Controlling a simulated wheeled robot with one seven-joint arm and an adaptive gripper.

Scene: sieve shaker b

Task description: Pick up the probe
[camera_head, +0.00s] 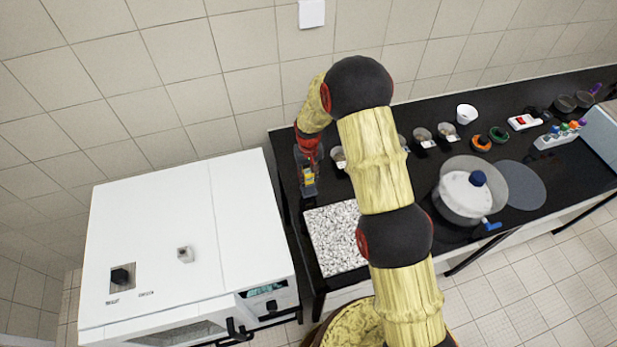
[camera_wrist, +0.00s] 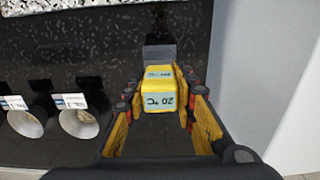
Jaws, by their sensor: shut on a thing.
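The probe (camera_wrist: 158,95) is a yellow block with a pale label reading "20 °C", between the fingers in the middle of the wrist view. A grey block (camera_wrist: 159,54) shows at its far end; I cannot tell if it is part of the probe. My gripper (camera_wrist: 163,98) is shut on the probe, a finger on each side. In the head view the probe (camera_head: 309,178) is a small yellow patch at my gripper (camera_head: 308,168), over the left end of the black bench. Whether it touches the bench is unclear.
A white oven-like cabinet (camera_head: 170,250) stands close on the left. A speckled white slab (camera_head: 335,238) lies in front on the black bench (camera_head: 520,222). Several small cups stand to the right, one cup (camera_wrist: 80,120) near my gripper. A pot (camera_head: 465,195) stands farther right.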

